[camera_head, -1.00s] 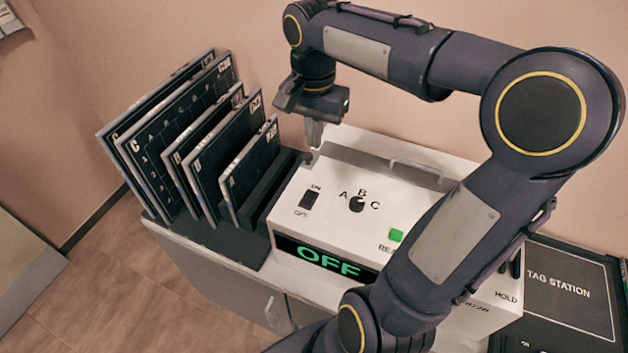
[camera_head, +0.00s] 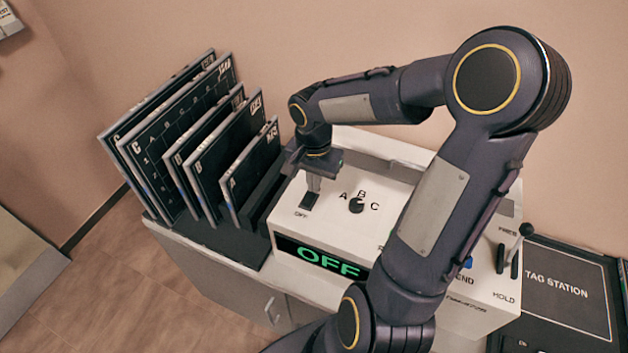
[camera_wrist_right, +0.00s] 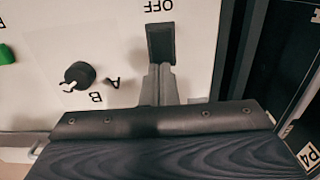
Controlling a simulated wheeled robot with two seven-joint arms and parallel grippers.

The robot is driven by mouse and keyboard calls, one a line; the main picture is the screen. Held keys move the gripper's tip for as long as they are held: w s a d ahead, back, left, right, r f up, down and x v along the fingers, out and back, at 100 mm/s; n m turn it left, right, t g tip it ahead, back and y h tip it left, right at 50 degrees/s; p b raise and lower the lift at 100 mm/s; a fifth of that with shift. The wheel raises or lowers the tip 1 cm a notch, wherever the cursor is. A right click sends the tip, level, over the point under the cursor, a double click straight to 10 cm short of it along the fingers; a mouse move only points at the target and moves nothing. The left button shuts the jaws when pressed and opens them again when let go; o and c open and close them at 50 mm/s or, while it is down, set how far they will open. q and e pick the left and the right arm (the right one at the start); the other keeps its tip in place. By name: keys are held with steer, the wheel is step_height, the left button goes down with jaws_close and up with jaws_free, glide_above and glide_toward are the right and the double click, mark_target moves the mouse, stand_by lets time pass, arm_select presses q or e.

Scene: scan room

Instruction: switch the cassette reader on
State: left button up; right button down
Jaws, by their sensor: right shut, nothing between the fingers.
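The cassette reader (camera_head: 284,222) is a white box with a sloped top on a cabinet. Its display (camera_head: 318,257) reads OFF in green. The black rocker switch (camera_head: 309,201) is at the top left of the panel, with the OFF label below it; it also shows in the wrist view (camera_wrist_right: 160,42). My right gripper (camera_head: 314,188) is shut and empty, pointing down at the upper end of the switch. In the wrist view its fingertips (camera_wrist_right: 159,68) are at the switch's edge; whether they touch cannot be told. The ON label is hidden behind the gripper. My left gripper is out of view.
A black rotary knob (camera_head: 356,205) marked A, B, C is right of the switch. A rack with several dark cassettes (camera_head: 236,160) stands close on the left. A lever (camera_head: 515,250) and a tag station (camera_head: 565,285) are to the right.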

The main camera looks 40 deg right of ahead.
steer(key=shift+f, duration=0.25)
steer(key=shift+f+y+p, duration=0.1)
steer(key=shift+y+p, duration=0.2)
steer(key=shift+f, duration=0.1)
steer(key=shift+a, duration=0.1)
steer(key=shift+s+a+r, duration=0.3)
steer(key=shift+a+r, duration=0.1)
steer(key=shift+a, duration=0.1)
